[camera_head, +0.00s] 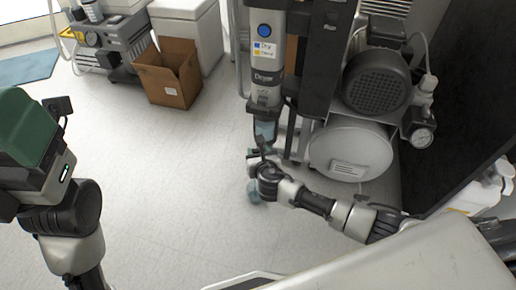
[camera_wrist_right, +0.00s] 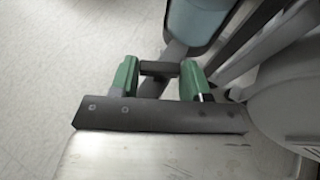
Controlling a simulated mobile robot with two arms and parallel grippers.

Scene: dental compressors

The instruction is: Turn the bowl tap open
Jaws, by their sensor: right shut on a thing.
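The bowl (camera_head: 265,131) is a pale blue, see-through cup under the tall grey dryer column (camera_head: 266,60). It also shows at the top of the right wrist view (camera_wrist_right: 198,20). The tap (camera_wrist_right: 160,69) is a small black bar below the bowl, lying crosswise between my right gripper's green fingers. My right gripper (camera_wrist_right: 160,78) is shut on the tap; in the head view it is under the bowl, and its wrist hides most of the tap. My left arm is at the left of the head view, away from the dryer; its green-ended hand (camera_head: 28,128) does not clearly show its jaws.
A compressor with a black motor (camera_head: 376,80), a round pale tank (camera_head: 350,152) and a gauge (camera_head: 421,137) stands close right of the column. A dark panel (camera_head: 455,100) is further right. An open cardboard box (camera_head: 170,82) is at the back left. The middle floor is clear.

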